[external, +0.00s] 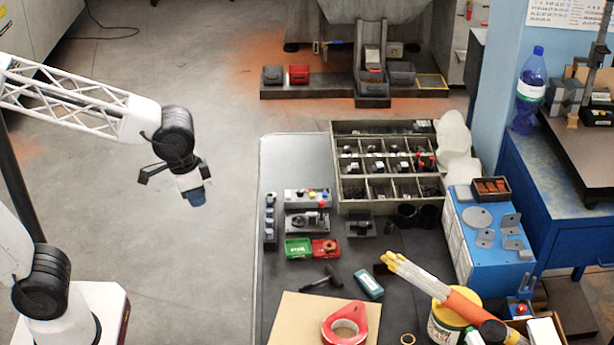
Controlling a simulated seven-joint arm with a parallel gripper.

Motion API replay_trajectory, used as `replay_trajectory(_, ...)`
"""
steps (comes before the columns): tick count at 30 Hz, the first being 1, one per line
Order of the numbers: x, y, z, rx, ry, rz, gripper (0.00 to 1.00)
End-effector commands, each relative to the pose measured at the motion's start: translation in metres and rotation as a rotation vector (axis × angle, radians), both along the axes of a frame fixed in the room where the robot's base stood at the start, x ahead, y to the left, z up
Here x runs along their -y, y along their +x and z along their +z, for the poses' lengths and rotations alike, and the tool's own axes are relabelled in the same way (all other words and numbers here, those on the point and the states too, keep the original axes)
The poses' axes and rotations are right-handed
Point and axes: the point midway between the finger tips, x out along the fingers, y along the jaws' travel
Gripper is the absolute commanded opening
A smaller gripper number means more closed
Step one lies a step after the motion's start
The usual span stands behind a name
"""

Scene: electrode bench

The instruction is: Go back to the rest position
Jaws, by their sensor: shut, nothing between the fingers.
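My gripper (196,198) hangs in the air at the left of the external view, over the grey floor and left of the bench. It points downward with a slight tilt and its dark tip is small in the picture. It is shut and holds nothing. It is clear of the bench (290,160) and touches nothing that I can see.
On the bench are a compartment tray (375,209), small fixtures, a green bin (298,249), a red bin (326,249), a hammer (320,280) and a red tape dispenser (349,326). A blue box (475,270) stands at right. The floor (200,270) below my gripper is free.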

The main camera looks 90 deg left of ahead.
Motion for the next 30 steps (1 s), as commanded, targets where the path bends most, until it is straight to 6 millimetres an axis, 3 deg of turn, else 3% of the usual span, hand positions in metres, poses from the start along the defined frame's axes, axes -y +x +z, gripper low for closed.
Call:
replay_trajectory(6,0.036,-0.051,0.005,0.025,0.010,-0.105,0.00)
replay_trajectory(15,0.070,-0.115,0.002,0.053,0.020,-0.234,0.00)
replay_trajectory(21,0.079,-0.138,-0.002,0.062,0.024,-0.283,0.00)
replay_trajectory(30,0.081,-0.143,-0.004,0.062,0.024,-0.292,0.00)
